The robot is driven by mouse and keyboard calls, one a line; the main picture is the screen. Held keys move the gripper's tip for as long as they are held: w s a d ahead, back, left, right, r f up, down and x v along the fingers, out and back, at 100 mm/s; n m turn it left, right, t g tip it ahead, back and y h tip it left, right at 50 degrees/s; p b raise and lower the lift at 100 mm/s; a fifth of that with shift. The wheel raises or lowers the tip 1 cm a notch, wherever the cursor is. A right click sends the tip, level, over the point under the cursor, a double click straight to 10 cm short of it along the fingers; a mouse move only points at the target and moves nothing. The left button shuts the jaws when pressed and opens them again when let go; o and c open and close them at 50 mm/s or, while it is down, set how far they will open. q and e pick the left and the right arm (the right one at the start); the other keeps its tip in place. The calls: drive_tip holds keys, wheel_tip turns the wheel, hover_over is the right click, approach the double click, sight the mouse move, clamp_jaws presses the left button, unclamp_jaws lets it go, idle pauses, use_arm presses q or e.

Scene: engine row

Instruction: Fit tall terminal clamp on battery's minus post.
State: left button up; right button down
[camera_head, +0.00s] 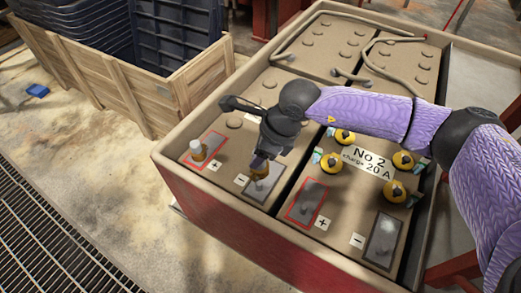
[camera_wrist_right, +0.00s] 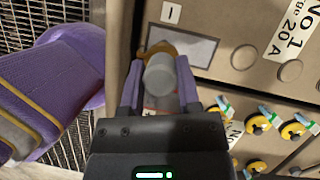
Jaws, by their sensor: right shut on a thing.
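My right gripper (camera_head: 262,160) is over the grey minus pad (camera_head: 264,186) of the left front battery (camera_head: 228,150). In the right wrist view, its fingers (camera_wrist_right: 160,90) are shut on the tall terminal clamp (camera_wrist_right: 160,74), which has a grey cylindrical top and a brass-coloured base. The base lies over the minus pad (camera_wrist_right: 199,48) in that view. The minus post is hidden, so I cannot tell whether the clamp is around it or above it. My left gripper is not in view.
The neighbouring No 2 battery (camera_head: 335,205) carries several yellow caps (camera_head: 403,160) close to my right arm. A wooden crate (camera_head: 160,100) stands to the left. A blue object (camera_head: 37,90) lies on the floor.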

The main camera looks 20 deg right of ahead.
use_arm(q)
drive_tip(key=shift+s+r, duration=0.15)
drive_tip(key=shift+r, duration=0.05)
use_arm(e)
drive_tip(key=shift+r, duration=0.15)
drive_tip(key=shift+f, duration=0.95)
drive_tip(key=shift+f+b, duration=1.2)
drive_tip(key=shift+f, duration=0.9)
drive_tip(key=shift+f+b, duration=0.4)
drive_tip(key=shift+f, duration=0.15)
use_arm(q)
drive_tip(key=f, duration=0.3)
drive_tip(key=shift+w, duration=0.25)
use_arm(e)
drive_tip(key=shift+f, duration=0.3)
drive_tip(key=shift+c, duration=1.2)
unclamp_jaws()
